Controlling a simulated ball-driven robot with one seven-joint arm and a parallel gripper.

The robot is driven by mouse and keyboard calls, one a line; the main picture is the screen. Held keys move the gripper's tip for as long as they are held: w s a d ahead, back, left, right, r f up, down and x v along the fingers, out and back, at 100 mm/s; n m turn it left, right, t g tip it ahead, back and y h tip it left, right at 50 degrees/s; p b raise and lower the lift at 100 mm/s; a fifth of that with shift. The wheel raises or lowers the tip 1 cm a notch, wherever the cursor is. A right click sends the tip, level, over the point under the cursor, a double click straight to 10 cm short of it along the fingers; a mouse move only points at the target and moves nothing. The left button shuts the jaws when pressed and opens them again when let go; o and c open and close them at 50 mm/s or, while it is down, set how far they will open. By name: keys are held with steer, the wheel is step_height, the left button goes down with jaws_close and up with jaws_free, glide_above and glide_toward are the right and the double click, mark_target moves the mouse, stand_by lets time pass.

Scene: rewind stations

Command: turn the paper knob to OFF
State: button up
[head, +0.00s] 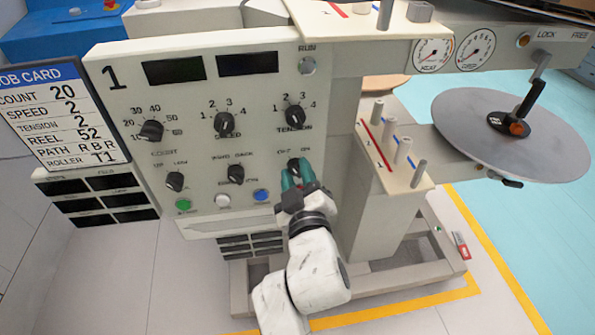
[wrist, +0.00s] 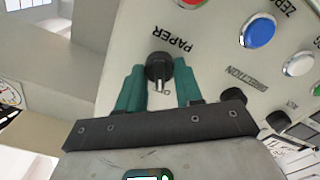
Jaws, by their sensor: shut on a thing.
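The black paper knob (head: 293,164) sits low on the right side of the machine's cream panel, below the tension knob. It also shows in the wrist view (wrist: 159,66), beside the upside-down PAPER label. My gripper (head: 296,178) has its two teal fingers on either side of the knob and is shut on it. In the wrist view the fingers (wrist: 160,80) flank the knob, which has a pale mark on its lower side. The small position words above the knob are too blurred in the head view to tell which one it points at.
The direction knob (head: 236,174) and the blue button (head: 261,195) lie just left of my gripper. The tension knob (head: 295,117) is above. A post plate (head: 410,150) and a large grey reel (head: 470,140) stand to the right. A job card (head: 65,120) hangs at the left.

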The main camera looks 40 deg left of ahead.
steer(key=shift+n, duration=0.3)
steer(key=o, duration=1)
steer(key=shift+o, duration=0.2)
steer(key=p+v, duration=0.2)
steer(key=v, duration=0.8)
steer(key=shift+s+d+p, duration=0.25)
steer(key=shift+d+p, duration=0.05)
steer(key=shift+p, duration=0.05)
